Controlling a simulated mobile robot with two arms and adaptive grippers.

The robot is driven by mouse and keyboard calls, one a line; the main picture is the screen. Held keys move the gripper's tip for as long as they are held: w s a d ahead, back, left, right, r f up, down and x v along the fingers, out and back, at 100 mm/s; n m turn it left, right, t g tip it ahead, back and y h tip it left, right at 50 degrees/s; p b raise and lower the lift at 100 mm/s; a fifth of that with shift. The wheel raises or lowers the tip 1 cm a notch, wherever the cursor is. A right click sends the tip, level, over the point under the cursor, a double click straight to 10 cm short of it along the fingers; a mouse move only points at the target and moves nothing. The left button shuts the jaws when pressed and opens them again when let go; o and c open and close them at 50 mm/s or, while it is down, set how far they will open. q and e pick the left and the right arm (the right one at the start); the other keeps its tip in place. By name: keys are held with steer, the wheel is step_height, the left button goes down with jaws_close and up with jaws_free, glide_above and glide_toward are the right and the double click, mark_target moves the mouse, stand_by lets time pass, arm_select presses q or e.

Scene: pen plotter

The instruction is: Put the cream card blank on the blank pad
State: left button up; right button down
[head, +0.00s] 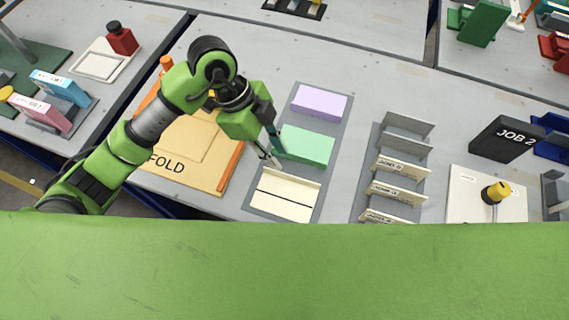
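The cream card blank (284,190) lies at the near end of a grey strip, with a dark line across its lower part. A mint card (308,146) and a lavender card (319,103) lie farther up the strip. My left gripper (279,159) points down at the cream card's upper left corner, beside the mint card. Its fingers look apart, with nothing clearly between them. I cannot tell whether a fingertip touches a card. My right gripper is not in view. No pad is plainly marked as the blank pad.
A tan FOLD board (198,152) with orange rails lies under my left arm. Right of the cards stands a rack of labelled grey and cream dividers (399,167).

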arm_select(q)
steer(key=shift+v, duration=1.65)
